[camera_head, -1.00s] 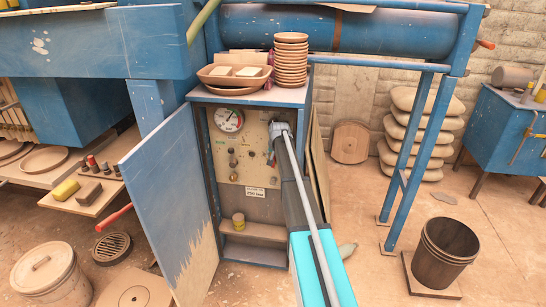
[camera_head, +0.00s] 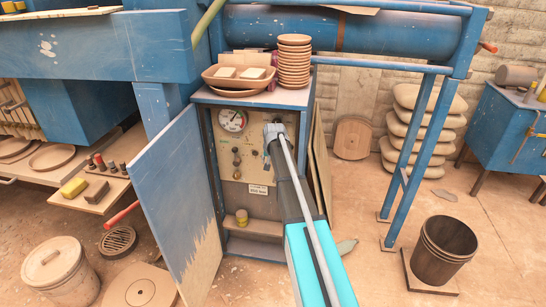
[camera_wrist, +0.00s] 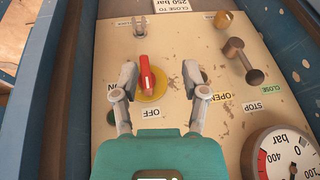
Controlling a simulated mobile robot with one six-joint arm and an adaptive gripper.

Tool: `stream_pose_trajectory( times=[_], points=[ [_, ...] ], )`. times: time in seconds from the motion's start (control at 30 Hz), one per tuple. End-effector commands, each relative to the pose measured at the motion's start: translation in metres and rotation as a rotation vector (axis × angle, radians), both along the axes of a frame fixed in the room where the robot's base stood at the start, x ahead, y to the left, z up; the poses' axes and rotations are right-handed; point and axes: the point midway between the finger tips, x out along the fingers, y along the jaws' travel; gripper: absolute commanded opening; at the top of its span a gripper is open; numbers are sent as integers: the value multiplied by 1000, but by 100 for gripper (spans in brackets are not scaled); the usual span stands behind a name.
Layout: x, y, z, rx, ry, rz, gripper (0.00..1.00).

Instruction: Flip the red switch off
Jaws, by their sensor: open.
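The red switch (camera_wrist: 147,75) is a small red lever on a round yellow base in the wrist view. It sits on the cream control panel (camera_wrist: 180,40), with an OFF label (camera_wrist: 152,113) just below it in that view. My gripper (camera_wrist: 160,75) is open, with one finger on each side of the switch. The lever lies nearer the left finger; I cannot tell whether either finger touches it. In the head view my gripper (camera_head: 274,132) is at the upper right of the panel (camera_head: 255,165) and hides the switch.
The cabinet's blue door (camera_head: 180,200) hangs open at left. Bowls (camera_head: 294,62) are stacked on the cabinet. Open floor lies at right around a wooden bucket (camera_head: 443,252).

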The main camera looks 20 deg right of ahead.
Motion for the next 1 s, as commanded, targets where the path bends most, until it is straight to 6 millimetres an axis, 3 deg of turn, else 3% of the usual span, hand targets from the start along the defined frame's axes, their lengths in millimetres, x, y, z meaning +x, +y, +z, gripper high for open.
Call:
stream_pose_trajectory(
  times=[1.0],
  points=[
    [-110, 94, 16, -21, 127, 181, 57]
  ],
)
